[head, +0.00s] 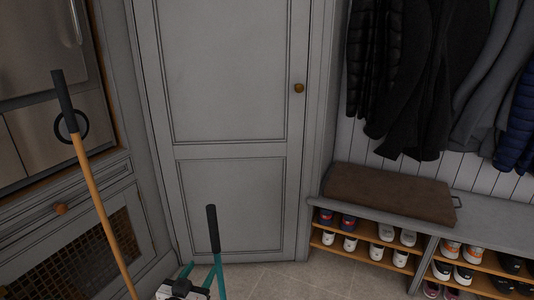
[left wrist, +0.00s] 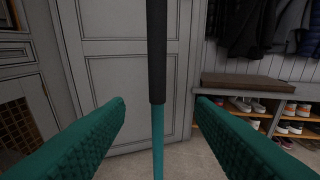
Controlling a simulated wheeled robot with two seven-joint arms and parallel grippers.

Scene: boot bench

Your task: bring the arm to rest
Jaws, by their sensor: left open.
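My left gripper (head: 201,272) shows at the bottom of the head view, its teal fingers apart. In the left wrist view the open gripper (left wrist: 160,100) has its two fingers well to either side of an upright pole with a black grip (left wrist: 157,50) and a teal shaft (left wrist: 158,140). Neither finger touches the pole there. The same pole's black grip (head: 212,229) rises above my gripper in the head view. Whether the shaft lies between the fingertips or just beyond them I cannot tell. My right gripper is not in view.
A wooden pole with a black grip (head: 97,205) leans at the left, before grey cabinets (head: 150,213). A closed grey door (head: 231,70) is behind. At the right are a shoe bench (head: 486,229) with a brown cushion (head: 385,190) and hanging coats (head: 418,90). Floor (head: 330,278) shows clear before the bench.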

